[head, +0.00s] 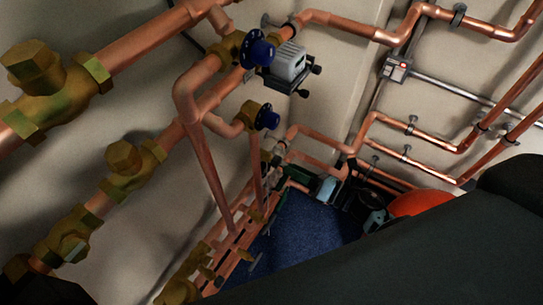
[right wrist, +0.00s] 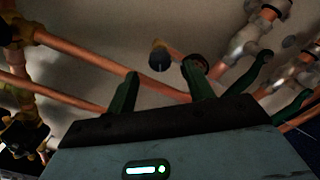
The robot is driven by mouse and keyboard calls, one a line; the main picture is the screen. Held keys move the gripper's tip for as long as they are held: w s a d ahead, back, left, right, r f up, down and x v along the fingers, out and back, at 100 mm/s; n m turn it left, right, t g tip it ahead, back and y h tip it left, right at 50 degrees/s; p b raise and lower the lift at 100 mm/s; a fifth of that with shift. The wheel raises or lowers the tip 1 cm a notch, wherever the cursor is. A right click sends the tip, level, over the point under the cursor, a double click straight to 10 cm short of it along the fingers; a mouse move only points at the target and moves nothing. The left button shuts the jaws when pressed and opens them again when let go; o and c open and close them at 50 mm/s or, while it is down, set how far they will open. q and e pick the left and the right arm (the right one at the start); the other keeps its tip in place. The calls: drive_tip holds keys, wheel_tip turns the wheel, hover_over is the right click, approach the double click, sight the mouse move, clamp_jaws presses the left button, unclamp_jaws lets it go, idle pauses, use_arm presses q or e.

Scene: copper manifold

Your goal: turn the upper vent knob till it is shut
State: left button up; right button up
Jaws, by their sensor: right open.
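In the head view, an upper blue knob (head: 258,48) sits on a brass valve body at the top of the copper pipework. A second blue knob (head: 268,118) sits below it on a similar valve. My right gripper (head: 284,178) shows small, low and beyond the pipes, apart from the upper knob. In the right wrist view its two dark green fingers (right wrist: 160,84) are spread with nothing between them. A dark round knob with a brass body (right wrist: 158,56) shows past the fingertips; I cannot tell which knob it is. My left gripper is not in view.
A grey box on a black mount (head: 288,65) stands close beside the upper knob. Large brass fittings (head: 125,160) and copper pipes fill the left. A red rounded object (head: 420,203) lies near my right arm. Blue floor (head: 305,230) shows below.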

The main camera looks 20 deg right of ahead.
sight(280, 163)
drive_tip(key=shift+p+x, duration=0.3)
drive_tip(key=shift+x, duration=3.6)
drive_tip(key=c, duration=1)
